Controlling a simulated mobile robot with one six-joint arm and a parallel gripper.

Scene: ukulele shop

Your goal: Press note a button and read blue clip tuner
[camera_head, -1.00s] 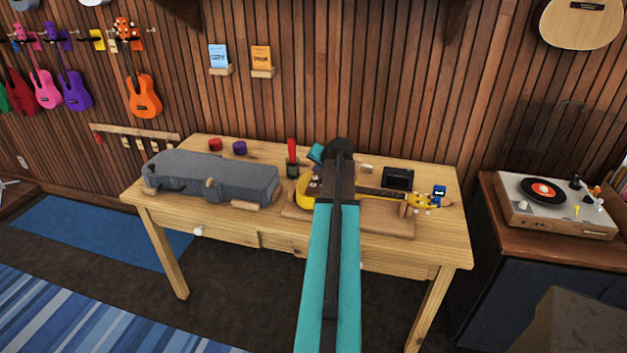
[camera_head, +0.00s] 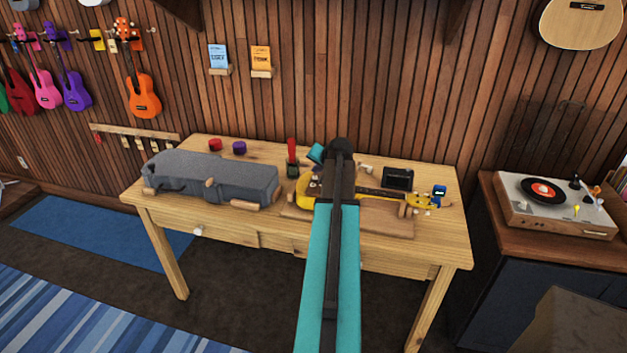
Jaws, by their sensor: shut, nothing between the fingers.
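A yellow ukulele (camera_head: 305,188) lies on the workbench, its neck pointing right and its middle hidden behind my arm. A small blue clip tuner (camera_head: 439,190) with a dark face sits at its headstock (camera_head: 420,200); the face is too small to read. A small black box (camera_head: 398,178) stands behind the neck. No button marked A can be made out. My teal and dark arm reaches over the bench and the ukulele's body. My gripper is hidden behind the arm.
The wooden workbench (camera_head: 450,236) also holds a grey case (camera_head: 215,175) at left, red (camera_head: 215,145) and purple (camera_head: 239,148) small round items, and a red-handled tool (camera_head: 292,152). A turntable (camera_head: 550,200) stands on a cabinet at right. The bench's right front corner is clear.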

